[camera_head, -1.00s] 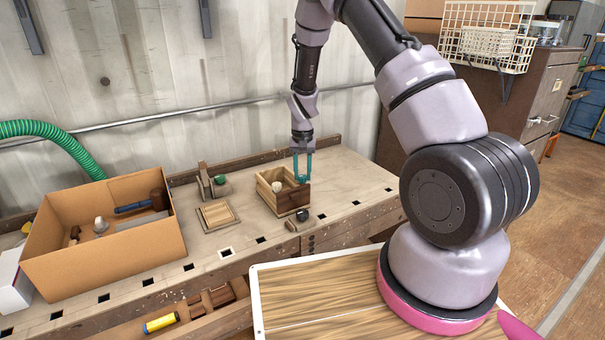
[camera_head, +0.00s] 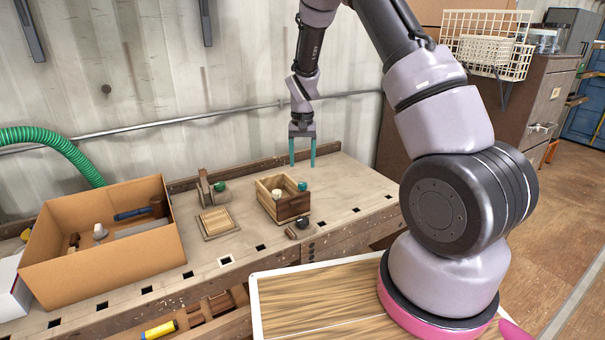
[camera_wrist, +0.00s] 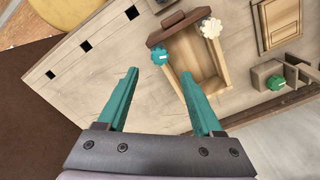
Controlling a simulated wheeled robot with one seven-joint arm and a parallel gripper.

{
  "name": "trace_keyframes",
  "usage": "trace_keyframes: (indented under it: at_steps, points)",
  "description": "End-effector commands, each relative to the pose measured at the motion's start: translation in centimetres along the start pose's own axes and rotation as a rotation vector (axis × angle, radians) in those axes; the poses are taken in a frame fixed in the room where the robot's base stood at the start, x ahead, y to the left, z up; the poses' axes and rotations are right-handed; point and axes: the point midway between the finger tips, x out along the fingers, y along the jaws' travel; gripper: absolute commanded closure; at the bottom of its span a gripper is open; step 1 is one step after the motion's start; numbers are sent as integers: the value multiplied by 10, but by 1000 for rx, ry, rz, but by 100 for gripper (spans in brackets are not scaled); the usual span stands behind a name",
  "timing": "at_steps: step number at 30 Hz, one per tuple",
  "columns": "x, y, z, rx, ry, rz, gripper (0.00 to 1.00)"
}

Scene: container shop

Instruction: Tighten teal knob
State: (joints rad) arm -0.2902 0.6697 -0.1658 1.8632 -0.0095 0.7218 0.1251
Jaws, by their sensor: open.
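The teal knob (camera_head: 302,186) sits on the right side wall of a small open wooden box (camera_head: 267,203) on the workbench. My gripper (camera_head: 302,164) is open and empty, with teal fingers pointing down above the box. In the wrist view my gripper (camera_wrist: 157,85) is apart from the knob.
A green knob (camera_head: 220,186) is on a wooden fixture left of the box. A flat wooden frame (camera_head: 217,221) lies in front of it. A dark knob (camera_head: 303,215) is near the bench's front edge. A cardboard box (camera_head: 110,270) with tools stands at left. The bench right of the box is clear.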

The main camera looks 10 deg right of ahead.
Motion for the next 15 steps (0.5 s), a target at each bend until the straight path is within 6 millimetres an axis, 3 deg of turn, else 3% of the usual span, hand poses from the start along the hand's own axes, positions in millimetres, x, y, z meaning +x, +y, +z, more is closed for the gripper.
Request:
trace_keyframes:
  at_steps: [6,15]
  points:
    - [-27,0,0,0,1,0,32]
    - [-31,0,0,1,-1,0,32]
